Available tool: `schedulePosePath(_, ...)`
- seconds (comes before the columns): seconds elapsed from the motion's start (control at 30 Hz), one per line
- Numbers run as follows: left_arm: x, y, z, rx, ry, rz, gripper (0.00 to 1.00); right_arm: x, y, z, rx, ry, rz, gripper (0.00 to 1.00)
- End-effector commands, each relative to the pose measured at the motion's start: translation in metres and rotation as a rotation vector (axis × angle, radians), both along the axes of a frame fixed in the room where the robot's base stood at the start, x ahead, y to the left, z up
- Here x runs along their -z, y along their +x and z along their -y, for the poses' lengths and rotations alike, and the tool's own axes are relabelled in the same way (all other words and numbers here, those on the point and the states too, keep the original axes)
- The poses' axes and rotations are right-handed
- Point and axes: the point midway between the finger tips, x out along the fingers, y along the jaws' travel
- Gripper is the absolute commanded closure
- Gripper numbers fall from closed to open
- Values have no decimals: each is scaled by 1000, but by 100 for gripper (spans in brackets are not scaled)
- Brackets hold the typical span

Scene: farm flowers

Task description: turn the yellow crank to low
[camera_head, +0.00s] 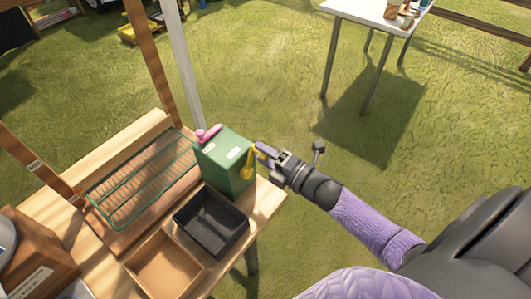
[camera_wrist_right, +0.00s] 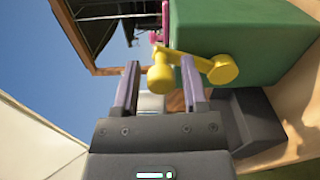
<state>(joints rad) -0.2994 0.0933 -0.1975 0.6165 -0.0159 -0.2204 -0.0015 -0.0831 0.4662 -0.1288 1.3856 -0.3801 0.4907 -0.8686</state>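The yellow crank (camera_head: 251,166) is on the right side of a green box (camera_head: 226,165) at the table's right edge. In the right wrist view its round hub (camera_wrist_right: 223,69) is on the box face, and its arm runs left to a yellow knob (camera_wrist_right: 160,79). My right gripper (camera_head: 266,153) is at the crank, coming from the right. In the wrist view its fingers (camera_wrist_right: 160,90) are apart, with the knob showing between them and a gap on both sides. I cannot tell how deep the knob sits. My left gripper is not in view.
A pink handle (camera_head: 208,133) is on top of the green box. A black tray (camera_head: 211,222), a wooden tray (camera_head: 164,268) and a green-edged rack (camera_head: 143,178) are on the wooden table. A white table (camera_head: 370,12) stands farther off. Grass to the right is open.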

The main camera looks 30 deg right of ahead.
Motion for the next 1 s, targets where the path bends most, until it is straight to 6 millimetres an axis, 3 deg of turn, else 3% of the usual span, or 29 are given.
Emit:
schedulePosePath(0.37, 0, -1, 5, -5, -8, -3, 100, 1, -3, 2, 1, -1, -3, 30)
schedulePosePath(0.77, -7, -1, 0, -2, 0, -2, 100, 1, -80, 33, 0, 0, -5, 30)
schedulePosePath(1.0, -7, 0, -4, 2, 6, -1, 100, 1, -92, 39, 1, 0, -1, 30)
